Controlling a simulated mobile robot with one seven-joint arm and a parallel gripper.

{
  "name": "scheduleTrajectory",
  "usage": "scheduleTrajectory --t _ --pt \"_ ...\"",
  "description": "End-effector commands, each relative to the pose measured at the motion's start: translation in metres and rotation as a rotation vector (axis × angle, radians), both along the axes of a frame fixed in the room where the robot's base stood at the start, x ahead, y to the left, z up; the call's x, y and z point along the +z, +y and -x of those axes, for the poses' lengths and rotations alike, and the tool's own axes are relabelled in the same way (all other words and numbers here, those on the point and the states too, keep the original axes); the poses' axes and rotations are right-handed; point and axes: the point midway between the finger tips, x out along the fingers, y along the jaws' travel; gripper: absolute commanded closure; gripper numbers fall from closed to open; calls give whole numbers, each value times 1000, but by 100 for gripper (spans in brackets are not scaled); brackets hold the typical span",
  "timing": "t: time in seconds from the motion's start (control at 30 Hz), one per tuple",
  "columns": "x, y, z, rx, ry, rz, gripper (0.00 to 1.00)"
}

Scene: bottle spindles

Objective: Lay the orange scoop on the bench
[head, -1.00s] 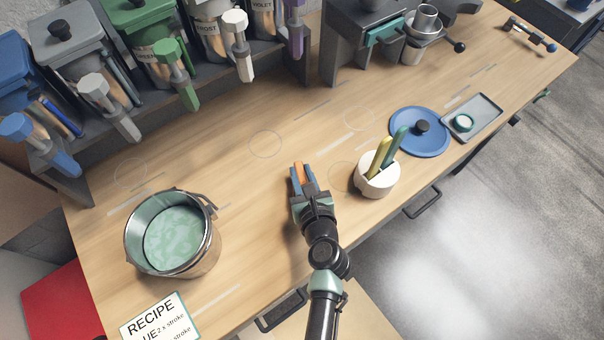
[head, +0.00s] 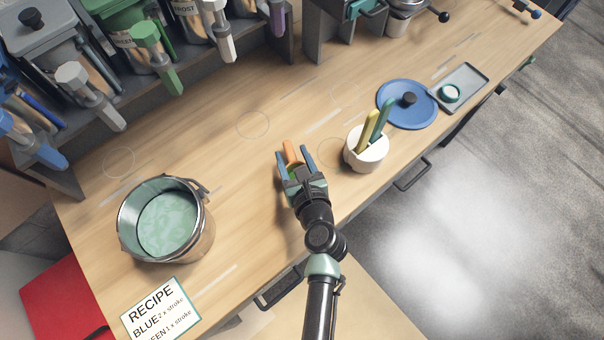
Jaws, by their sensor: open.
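The orange scoop (head: 291,153) shows as a small orange piece between the fingers of my gripper (head: 294,157), low over the wooden bench (head: 235,185). The fingers stand apart, with a gap beside the orange piece. Much of the scoop is hidden by the gripper. It appears to lie on the bench, but I cannot tell for sure whether it touches the wood.
A metal pail (head: 165,220) with pale green contents stands at the left. A white holder (head: 366,150) with yellow and green sticks stands close to the right. A blue lid (head: 408,105) and grey tray (head: 460,88) lie farther right. Dispensers line the back.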

Motion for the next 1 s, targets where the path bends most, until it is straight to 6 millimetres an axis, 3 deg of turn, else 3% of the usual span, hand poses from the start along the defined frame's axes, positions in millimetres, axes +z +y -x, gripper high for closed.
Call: scheduleTrajectory --t 0.3,0.6,0.77,0.87,0.97,1.0 --pt "23 -14 58 -3 1 0 44" --pt "38 -22 90 -1 0 -1 44" --pt "40 -22 93 0 0 1 44" --pt "50 -24 85 20 -29 55 44" --pt "85 -28 57 86 -129 253 44" --pt "109 -29 41 121 -191 381 44"
